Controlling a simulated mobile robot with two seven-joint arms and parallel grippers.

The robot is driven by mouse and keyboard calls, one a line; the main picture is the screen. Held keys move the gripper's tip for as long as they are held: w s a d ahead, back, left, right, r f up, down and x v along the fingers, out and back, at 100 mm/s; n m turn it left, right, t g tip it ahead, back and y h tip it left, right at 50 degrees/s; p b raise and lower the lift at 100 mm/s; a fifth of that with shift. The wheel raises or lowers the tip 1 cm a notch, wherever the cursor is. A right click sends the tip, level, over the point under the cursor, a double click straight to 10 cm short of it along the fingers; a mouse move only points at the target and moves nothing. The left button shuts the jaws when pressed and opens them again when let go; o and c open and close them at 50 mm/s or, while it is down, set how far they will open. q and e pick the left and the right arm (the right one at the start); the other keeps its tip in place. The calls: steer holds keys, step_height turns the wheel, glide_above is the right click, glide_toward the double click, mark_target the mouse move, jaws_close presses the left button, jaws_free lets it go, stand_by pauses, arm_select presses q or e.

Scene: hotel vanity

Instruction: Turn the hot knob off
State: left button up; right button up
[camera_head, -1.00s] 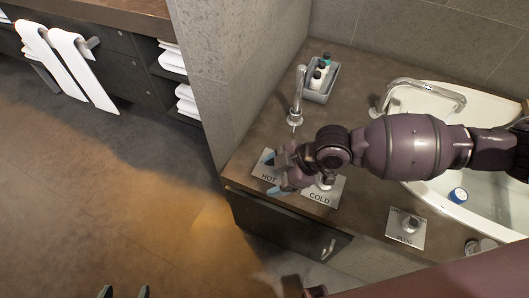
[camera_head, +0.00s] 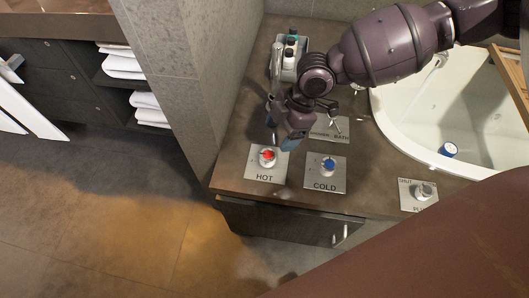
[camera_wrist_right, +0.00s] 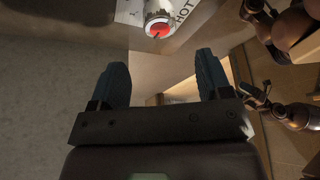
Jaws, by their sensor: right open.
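The hot knob (camera_head: 267,157) has a red top and sits on a silver plate marked HOT at the counter's front left corner. It also shows at the top of the right wrist view (camera_wrist_right: 158,29), beyond the fingertips. My right gripper (camera_head: 281,130) is open and empty, with blue fingers, just behind the knob in the head view and apart from it. In the right wrist view its fingers (camera_wrist_right: 161,70) are wide apart with nothing between. My left gripper is not in the head view; brown arm parts at the wrist view's right do not show its jaws clearly.
The blue cold knob (camera_head: 329,166) stands right of the hot knob. A partly hidden bath plate (camera_head: 341,125) is behind it, and the plug knob (camera_head: 424,191) is farther right. A toiletries tray (camera_head: 278,66), the basin (camera_head: 400,130) and the left wall (camera_head: 180,70) surround the counter.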

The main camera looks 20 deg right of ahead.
mark_target(268, 154)
steer(key=b+x, duration=0.2)
steer(key=x, duration=0.6)
steer(key=shift+a+f, duration=0.1)
steer(key=shift+f, duration=0.15)
steer(key=shift+a+f, duration=0.2)
steer(key=shift+f, duration=0.2)
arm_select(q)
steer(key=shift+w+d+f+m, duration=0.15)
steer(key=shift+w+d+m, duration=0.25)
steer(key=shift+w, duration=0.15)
